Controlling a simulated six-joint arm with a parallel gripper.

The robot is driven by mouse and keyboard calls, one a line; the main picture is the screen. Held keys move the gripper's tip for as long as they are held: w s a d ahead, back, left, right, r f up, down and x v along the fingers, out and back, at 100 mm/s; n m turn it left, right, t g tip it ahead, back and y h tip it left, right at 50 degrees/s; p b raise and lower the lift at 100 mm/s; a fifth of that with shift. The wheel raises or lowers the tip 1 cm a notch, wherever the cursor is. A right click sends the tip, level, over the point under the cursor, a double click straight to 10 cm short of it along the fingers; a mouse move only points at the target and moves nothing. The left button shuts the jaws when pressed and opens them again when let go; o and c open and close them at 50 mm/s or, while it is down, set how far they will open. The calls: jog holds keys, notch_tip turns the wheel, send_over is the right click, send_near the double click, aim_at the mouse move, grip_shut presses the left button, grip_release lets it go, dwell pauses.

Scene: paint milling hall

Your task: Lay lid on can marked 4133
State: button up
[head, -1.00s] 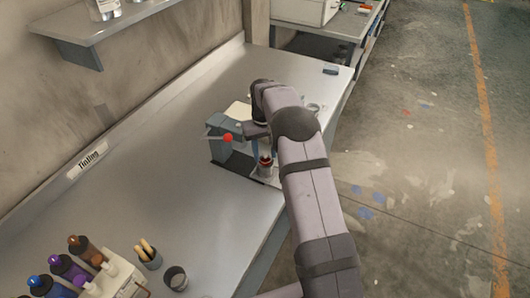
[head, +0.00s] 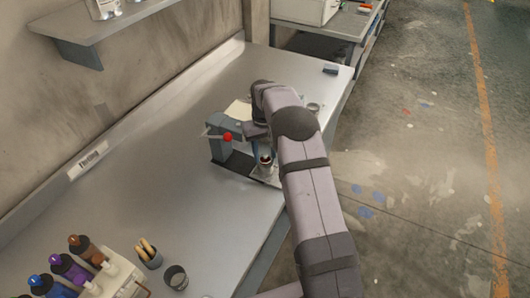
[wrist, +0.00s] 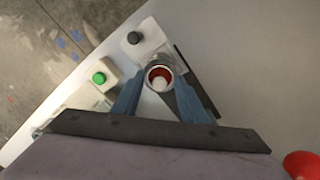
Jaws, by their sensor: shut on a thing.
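My gripper (wrist: 160,82) points down, with its blue-grey fingers on both sides of a small round can (wrist: 148,70). It appears shut on the can. Inside the can's grey rim I see a red ring around a pale centre. In the head view, the can (head: 266,166) stands below my gripper beside a grey stand with a red-ball lever (head: 227,137). I cannot read the mark 4133. I cannot tell whether the pale centre is a lid, paint or the can's floor. A small round grey item (head: 314,107) lies beyond my wrist; I cannot tell if it is a lid.
A green button (wrist: 99,78) and a dark knob (wrist: 134,38) sit on pale bases near the can. A cup of brushes (head: 149,256), an empty dark cup (head: 176,277) and several colour bottles (head: 80,246) stand at the front left. The left middle of the bench (head: 150,200) is clear.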

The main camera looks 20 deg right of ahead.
jog(key=shift+f, duration=0.15)
dwell(0.6)
jog(key=o, duration=1.6)
jog(key=shift+r, duration=0.2)
jog(key=shift+r+p, duration=2.55)
jog(key=shift+r, duration=0.8)
